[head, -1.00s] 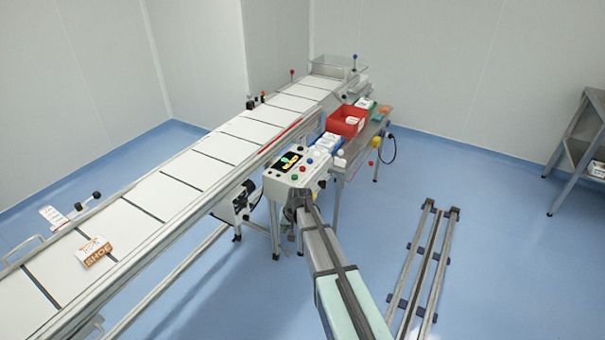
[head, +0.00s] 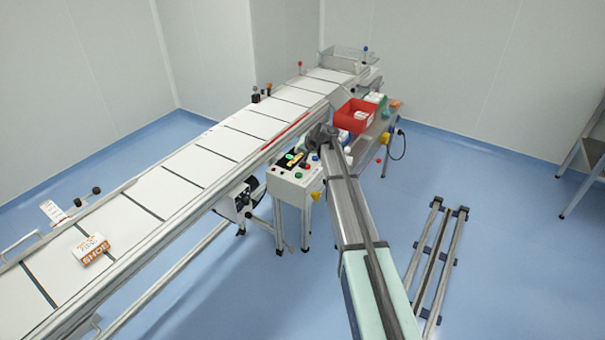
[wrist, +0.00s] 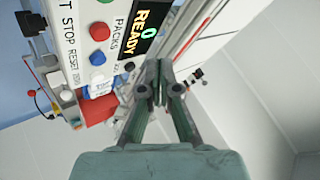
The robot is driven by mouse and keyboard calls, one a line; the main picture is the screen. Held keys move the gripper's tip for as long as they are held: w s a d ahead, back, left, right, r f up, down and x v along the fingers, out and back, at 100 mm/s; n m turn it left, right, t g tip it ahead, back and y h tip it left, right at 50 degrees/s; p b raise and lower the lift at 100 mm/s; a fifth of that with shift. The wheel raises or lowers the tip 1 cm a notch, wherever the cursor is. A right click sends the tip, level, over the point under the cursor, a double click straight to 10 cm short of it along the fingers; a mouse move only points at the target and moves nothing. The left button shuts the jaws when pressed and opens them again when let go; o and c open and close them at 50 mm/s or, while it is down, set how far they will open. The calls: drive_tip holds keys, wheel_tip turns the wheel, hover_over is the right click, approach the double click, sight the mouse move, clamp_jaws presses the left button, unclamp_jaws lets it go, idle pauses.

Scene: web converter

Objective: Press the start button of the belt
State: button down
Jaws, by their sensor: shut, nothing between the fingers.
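The control box (head: 290,186) stands beside the belt on a stand, with a lit display and small coloured buttons on its sloped top. STOP and RESET labels are legible; the START label is cut off by the picture edge. My gripper (wrist: 160,78) is shut and empty, above the panel's right side.
The white conveyor belt (head: 200,165) carries an orange and white carton (head: 91,250) at its near end. A red bin (head: 355,117) sits on the side table behind my gripper. Floor rails (head: 440,260) lie at right, with clear blue floor around.

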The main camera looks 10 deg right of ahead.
drive_tip(key=shift+s, duration=0.1)
drive_tip(key=shift+f, duration=0.15)
drive_tip(key=b, duration=0.2)
hover_over(300, 174)
wheel_tip(300, 174, down, 7)
drive_tip(key=shift+s+a+f, duration=0.1)
drive_tip(key=shift+s, duration=0.05)
drive_tip(key=shift+f+b, duration=0.6)
drive_tip(key=shift+f, duration=0.1)
drive_tip(key=shift+f, duration=0.1)
idle(1.0)
drive_tip(key=shift+f+b, duration=0.3)
drive_tip(key=shift+b, duration=0.15)
